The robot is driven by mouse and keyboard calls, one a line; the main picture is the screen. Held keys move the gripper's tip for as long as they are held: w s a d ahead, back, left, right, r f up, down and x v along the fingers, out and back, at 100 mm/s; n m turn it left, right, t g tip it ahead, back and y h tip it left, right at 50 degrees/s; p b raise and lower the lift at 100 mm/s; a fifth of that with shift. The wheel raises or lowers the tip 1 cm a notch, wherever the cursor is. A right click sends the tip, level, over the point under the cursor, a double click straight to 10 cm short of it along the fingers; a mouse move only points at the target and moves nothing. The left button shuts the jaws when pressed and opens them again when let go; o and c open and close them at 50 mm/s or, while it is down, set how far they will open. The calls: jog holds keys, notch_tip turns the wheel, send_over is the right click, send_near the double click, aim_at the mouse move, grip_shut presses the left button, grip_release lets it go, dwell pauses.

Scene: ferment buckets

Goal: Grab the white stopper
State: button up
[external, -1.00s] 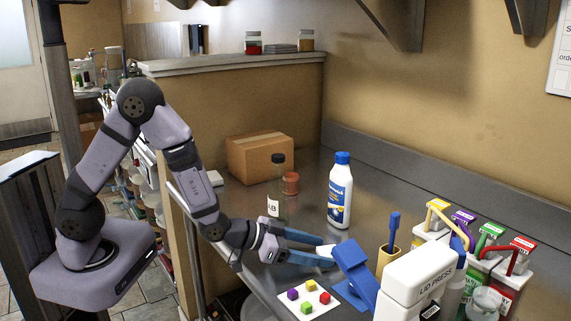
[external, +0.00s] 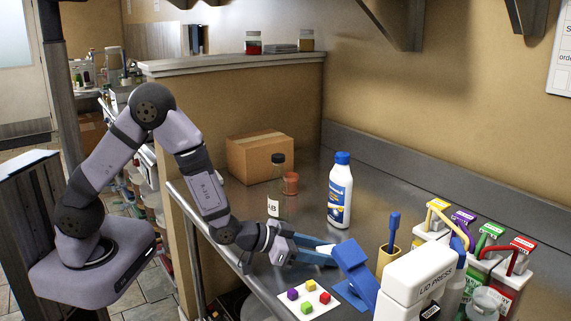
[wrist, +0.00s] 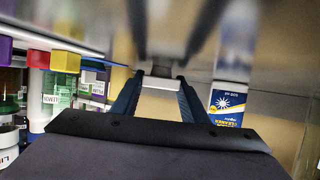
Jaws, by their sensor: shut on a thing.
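The white stopper (wrist: 160,82) is a small pale piece between my fingertips in the wrist view. In the external view only a small white patch of the stopper (external: 326,249) shows at the ends of my blue fingers. My gripper (external: 322,254) is shut on it, low over the steel counter, just left of a blue stand. The wrist view shows both dark blue fingers of my gripper (wrist: 160,80) reaching the stopper's sides. Whether the stopper touches the counter or the stand cannot be told.
The blue stand (external: 355,272) is close to my fingertips. A white card with coloured cubes (external: 307,299) lies in front. A white and blue bottle (external: 340,192), a dark-capped glass bottle (external: 277,190) and a cardboard box (external: 259,157) stand behind. The lid press (external: 415,280) and buckets crowd the right.

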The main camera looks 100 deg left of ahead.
aim_at(324, 251)
jog(key=shift+r, duration=0.15)
jog(key=shift+r+b, duration=0.35)
jog(key=shift+r, duration=4.55)
